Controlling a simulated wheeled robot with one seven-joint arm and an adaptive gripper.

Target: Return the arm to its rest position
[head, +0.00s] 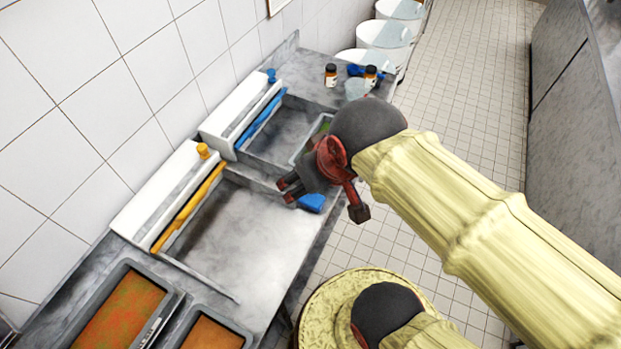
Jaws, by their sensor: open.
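My gripper (322,198) is red and dark grey, at the end of my yellow-sleeved arm (450,200). Its fingers are apart, and I see nothing held between them. It hangs over the right edge of the steel counter (285,222), near the middle of the view. A small blue object (311,203) shows just below and between the fingers; I cannot tell whether it touches them. The gripper hides part of the counter edge and a tray with something green (322,127).
Food pans (123,312) sit at the near left. Bottles (331,75) and a clear container (357,88) stand at the counter's far end. White bins (385,35) stand beyond. The tiled floor to the right is open.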

